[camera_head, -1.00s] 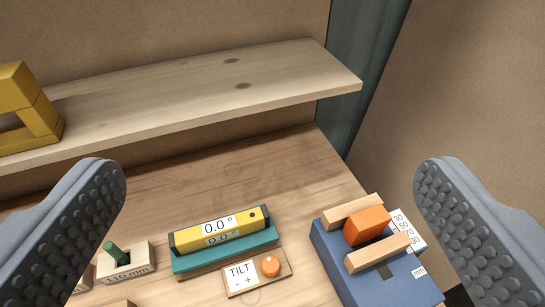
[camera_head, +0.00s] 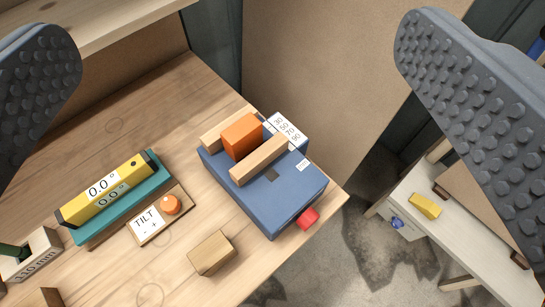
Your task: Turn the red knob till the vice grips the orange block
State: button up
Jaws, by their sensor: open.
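The blue vice (camera_head: 268,200) sits near the right corner of the wooden bench, with two pale wooden jaws on top. The orange block (camera_head: 241,136) stands between the jaws; a clear gap to the front jaw (camera_head: 259,160) is hard to make out from here. The red knob (camera_head: 308,219) sticks out from the vice's near right side, by the bench edge. My gripper (camera_head: 235,105) is open and empty, its two grey studded fingers wide apart at the left and right of the picture. It is above and back from the vice, touching nothing.
A tilt device with a yellow level (camera_head: 105,190) and an orange knob (camera_head: 170,204) stands left of the vice. A wooden block (camera_head: 212,253) lies near the front edge. A scale card (camera_head: 286,130) is behind the vice. A white side table (camera_head: 440,235) stands lower right.

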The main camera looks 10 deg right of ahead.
aim_at(308, 217)
jog(key=z, duration=0.4)
jog(key=k, duration=1.95)
jog(key=u, duration=0.45)
jog(key=i, duration=1)
jog(key=z, duration=0.05)
